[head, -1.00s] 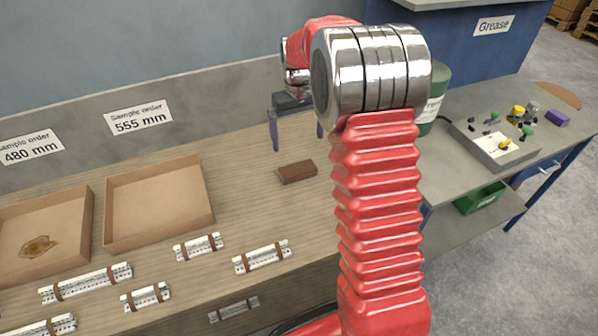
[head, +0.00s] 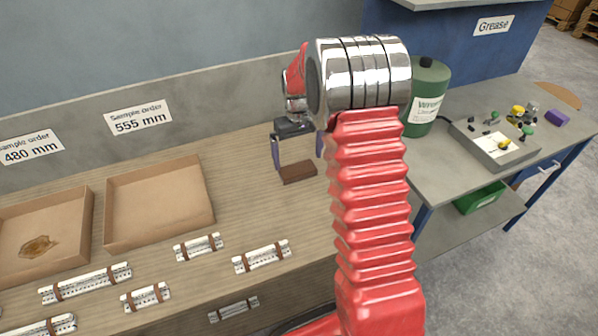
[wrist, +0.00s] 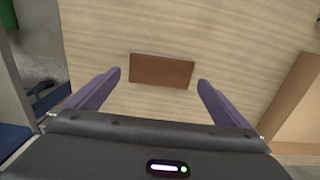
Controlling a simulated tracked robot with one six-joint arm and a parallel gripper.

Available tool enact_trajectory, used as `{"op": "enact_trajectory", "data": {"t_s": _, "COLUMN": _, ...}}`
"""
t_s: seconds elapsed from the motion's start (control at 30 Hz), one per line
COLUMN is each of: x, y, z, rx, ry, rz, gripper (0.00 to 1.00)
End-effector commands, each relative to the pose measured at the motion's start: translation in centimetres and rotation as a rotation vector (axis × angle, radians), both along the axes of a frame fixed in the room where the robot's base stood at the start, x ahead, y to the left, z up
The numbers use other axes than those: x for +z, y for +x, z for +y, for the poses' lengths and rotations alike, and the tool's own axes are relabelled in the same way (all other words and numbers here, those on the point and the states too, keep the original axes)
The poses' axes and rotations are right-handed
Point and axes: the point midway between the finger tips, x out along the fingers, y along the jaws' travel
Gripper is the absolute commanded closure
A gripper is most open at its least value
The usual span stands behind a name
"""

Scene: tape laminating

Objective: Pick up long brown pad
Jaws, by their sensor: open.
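The long brown pad (head: 298,172) lies flat on the wooden bench top in the head view. In the wrist view the brown pad (wrist: 162,71) lies just beyond and between the fingertips, with a gap at each end. My gripper (head: 299,157) is open, with its purple fingers over the pad; the right finger is partly hidden by my arm. In the wrist view my gripper (wrist: 160,80) is empty, and I cannot tell its exact height above the bench.
Two open cardboard boxes (head: 158,203) stand left of the pad; the left one (head: 40,242) has a brown stain. Several silver strip bundles (head: 262,257) lie at the front. A green canister (head: 426,98) and a control box (head: 494,145) stand right. The bench around the pad is clear.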

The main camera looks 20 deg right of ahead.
Motion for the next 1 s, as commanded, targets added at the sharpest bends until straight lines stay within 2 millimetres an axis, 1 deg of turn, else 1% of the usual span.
{"op": "enact_trajectory", "data": {"t_s": 0.3, "x": -3.8, "y": 0.1, "z": 0.2, "rx": 0.000, "ry": 0.001, "rz": 0.003, "gripper": 0.00}}
{"op": "enact_trajectory", "data": {"t_s": 0.4, "x": -4.7, "y": 0.1, "z": 0.2, "rx": 0.001, "ry": 0.001, "rz": 0.003, "gripper": 0.00}}
{"op": "enact_trajectory", "data": {"t_s": 0.5, "x": -5.0, "y": 0.1, "z": 0.2, "rx": 0.001, "ry": 0.000, "rz": 0.001, "gripper": 0.00}}
{"op": "enact_trajectory", "data": {"t_s": 1.0, "x": -5.0, "y": 0.1, "z": 0.2, "rx": 0.001, "ry": 0.000, "rz": 0.001, "gripper": 0.01}}
